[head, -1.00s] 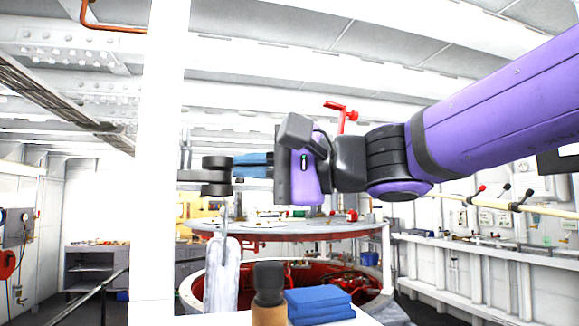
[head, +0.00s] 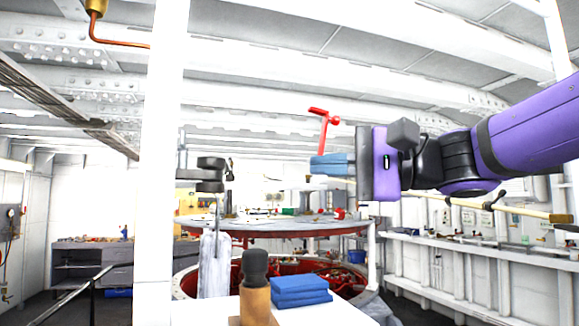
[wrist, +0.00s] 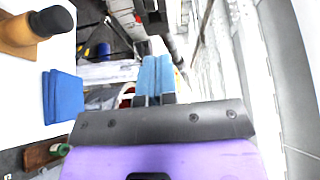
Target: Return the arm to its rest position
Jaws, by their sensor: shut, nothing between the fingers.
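My gripper (head: 318,165) is raised at the right of centre in the head view, with its blue fingers together, pointing left and empty. My purple arm comes in from the right edge behind it. In the wrist view the blue fingers (wrist: 154,75) lie side by side with nothing held between them. The gripper is in the air, above and to the right of the white table top, touching nothing that I can see.
A white table top (head: 345,316) holds a stack of blue cloths (head: 300,291) and a tan bottle with a black cap (head: 256,300). Behind stands a round hatch with a red inside (head: 215,283). A white post (head: 157,200) rises at the left.

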